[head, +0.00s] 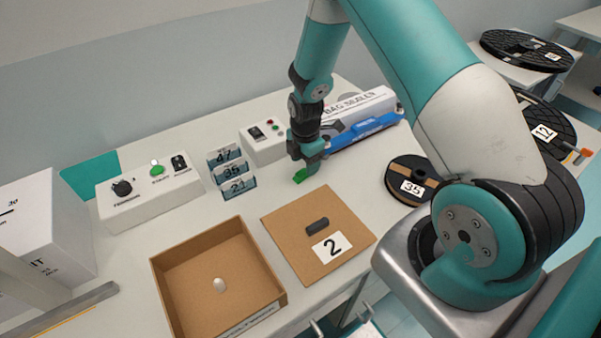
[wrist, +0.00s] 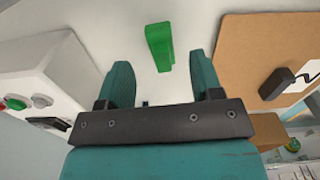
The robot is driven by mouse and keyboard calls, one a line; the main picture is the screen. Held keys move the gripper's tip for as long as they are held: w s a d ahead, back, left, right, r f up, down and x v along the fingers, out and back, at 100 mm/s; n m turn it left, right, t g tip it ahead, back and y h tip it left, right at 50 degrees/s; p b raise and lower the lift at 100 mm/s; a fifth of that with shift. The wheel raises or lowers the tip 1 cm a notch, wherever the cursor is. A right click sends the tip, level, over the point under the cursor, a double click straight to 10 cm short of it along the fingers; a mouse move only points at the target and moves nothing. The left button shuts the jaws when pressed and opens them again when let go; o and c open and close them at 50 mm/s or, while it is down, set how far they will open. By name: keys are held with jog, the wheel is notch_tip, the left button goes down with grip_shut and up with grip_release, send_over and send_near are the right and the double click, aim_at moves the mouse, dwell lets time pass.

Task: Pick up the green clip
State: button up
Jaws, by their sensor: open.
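The green clip (head: 306,173) lies on the white table, just behind the brown board marked 2. I cannot tell from the head view how high the fingertips are.
The brown board (head: 283,246) holds a dark block. A grey-white control box (head: 263,151) and numbered cards (head: 232,172) stand to the left, a blue bag sealer (head: 365,129) behind right. A black reel (head: 399,176) lies right. An open cardboard box (head: 165,262) is front left.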

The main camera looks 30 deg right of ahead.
aim_at(303, 175)
jog(key=shift+f+p, duration=0.4)
jog(key=shift+f, duration=1.35)
jog(key=c, duration=1)
jog(key=shift+r, duration=0.1)
